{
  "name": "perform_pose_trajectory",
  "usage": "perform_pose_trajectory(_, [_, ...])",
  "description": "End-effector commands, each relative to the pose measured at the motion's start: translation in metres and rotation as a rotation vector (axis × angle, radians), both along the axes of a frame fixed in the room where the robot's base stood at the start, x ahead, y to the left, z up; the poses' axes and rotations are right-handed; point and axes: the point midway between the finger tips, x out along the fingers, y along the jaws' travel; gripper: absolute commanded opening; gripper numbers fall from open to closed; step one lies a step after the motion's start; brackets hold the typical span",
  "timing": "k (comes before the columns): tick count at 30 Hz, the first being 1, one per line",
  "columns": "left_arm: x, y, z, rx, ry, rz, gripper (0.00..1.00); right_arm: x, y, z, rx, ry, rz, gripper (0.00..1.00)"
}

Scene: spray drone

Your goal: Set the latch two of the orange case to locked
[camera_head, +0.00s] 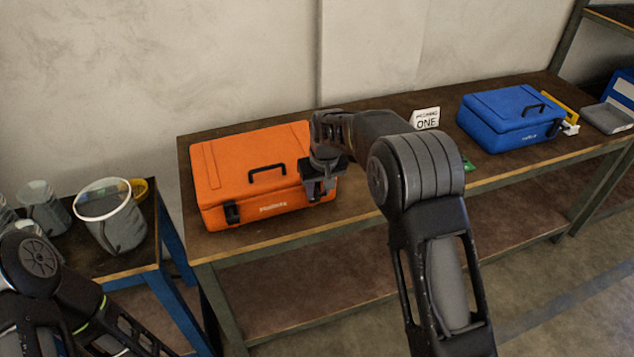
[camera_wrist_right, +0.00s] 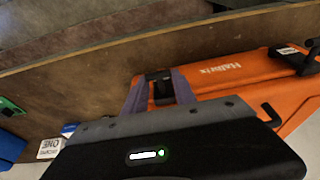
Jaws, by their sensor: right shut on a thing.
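The orange case (camera_head: 235,180) lies closed on the wooden workbench, with a black handle on its lid and two black latches on its front. The left-hand latch (camera_head: 232,213) is in plain view. My right gripper (camera_head: 320,190) is at the right-hand front corner and hides most of the latch there. In the right wrist view, the fingers of my right gripper (camera_wrist_right: 158,88) are on either side of that dark right-hand latch (camera_wrist_right: 161,86), shut on it. Its exact position is hard to tell. My left arm shows at the lower left, but its gripper is out of view.
A blue case (camera_head: 510,118) stands further right on the workbench (camera_head: 400,178). A white sign (camera_head: 425,118) reading ONE stands between the cases. A low table at the left holds a grey bucket (camera_head: 108,222) and other containers. The bench front beside the orange case is clear.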

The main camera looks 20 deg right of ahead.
Motion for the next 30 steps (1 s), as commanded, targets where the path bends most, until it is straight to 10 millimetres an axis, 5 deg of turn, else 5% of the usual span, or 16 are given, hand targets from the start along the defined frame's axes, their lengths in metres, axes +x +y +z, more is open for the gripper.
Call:
perform_pose_trajectory(9, [0.000, 0.000, 0.000, 0.000, 0.000, 0.000, 0.00, 0.000, 0.000, 0.000, 0.000, -0.001, -0.001, 0.00])
perform_pose_trajectory(10, [0.000, 0.000, 0.000, 0.000, 0.000, 0.000, 0.00, 0.000, 0.000, 0.000, 0.000, -0.001, -0.001, 0.35])
perform_pose_trajectory(17, [0.000, 0.000, 0.000, 0.000, 0.000, 0.000, 0.00, 0.000, 0.000, 0.000, 0.000, 0.000, -0.001, 0.54])
perform_pose_trajectory(30, [0.000, 0.000, -0.003, -0.001, -0.001, -0.001, 0.00, -0.002, 0.000, 0.011, 0.001, -0.002, 0.001, 0.55])
